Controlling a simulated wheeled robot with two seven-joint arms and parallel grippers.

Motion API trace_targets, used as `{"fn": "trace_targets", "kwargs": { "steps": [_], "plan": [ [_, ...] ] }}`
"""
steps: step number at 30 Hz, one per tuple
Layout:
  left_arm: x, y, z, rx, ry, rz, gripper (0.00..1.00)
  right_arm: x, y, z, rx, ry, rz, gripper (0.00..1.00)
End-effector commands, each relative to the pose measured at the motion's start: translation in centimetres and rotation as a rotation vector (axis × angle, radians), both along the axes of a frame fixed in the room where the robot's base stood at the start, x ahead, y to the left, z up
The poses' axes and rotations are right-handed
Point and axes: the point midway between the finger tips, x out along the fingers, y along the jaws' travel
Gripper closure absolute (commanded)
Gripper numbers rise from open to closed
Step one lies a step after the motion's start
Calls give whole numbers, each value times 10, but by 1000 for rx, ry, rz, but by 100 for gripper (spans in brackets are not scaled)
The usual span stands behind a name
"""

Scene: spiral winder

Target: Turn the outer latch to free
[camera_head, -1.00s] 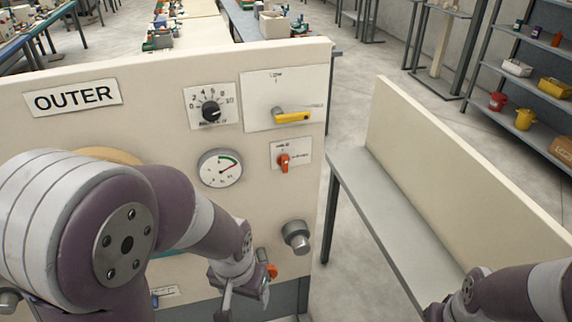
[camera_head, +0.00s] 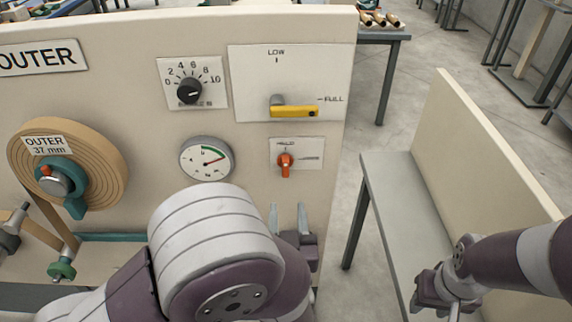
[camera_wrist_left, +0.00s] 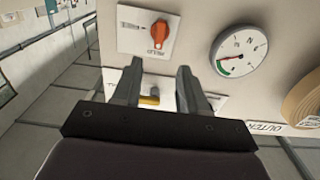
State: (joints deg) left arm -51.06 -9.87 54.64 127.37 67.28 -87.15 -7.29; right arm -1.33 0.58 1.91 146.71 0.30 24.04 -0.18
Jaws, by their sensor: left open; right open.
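The orange-red latch knob (camera_head: 285,163) sits on a small white plate at the panel's right side. Its handle is upright, toward the HOLD label above it; a second label to its right is too small to read. It also shows in the left wrist view (camera_wrist_left: 160,30), upside down. My left gripper (camera_head: 289,215) is open and empty, fingers pointing up, just below the plate. In the left wrist view its fingers (camera_wrist_left: 158,72) are spread, with the knob beyond them, apart from it. My right gripper (camera_head: 438,302) is open and empty at lower right, over the grey bench.
Above the knob is a yellow lever (camera_head: 295,112) pointing to FULL. A dial (camera_head: 190,91) and a gauge (camera_head: 206,158) lie to its left. A tape roll (camera_head: 105,160) with a teal hub arm is at far left.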

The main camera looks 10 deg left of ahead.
Motion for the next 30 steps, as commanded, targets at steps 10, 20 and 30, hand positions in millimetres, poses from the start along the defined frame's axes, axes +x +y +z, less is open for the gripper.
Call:
{"fn": "trace_targets", "kwargs": {
  "steps": [10,20,30],
  "plan": [
    [82,26,3,-2,2,6,57,0,0,15,0,0,0,57],
    [112,33,0,-1,4,0,57,0,0,19,0,0,0,57],
    [112,33,0,-2,4,-1,100,0,0,18,0,0,0,57]
  ]
}}
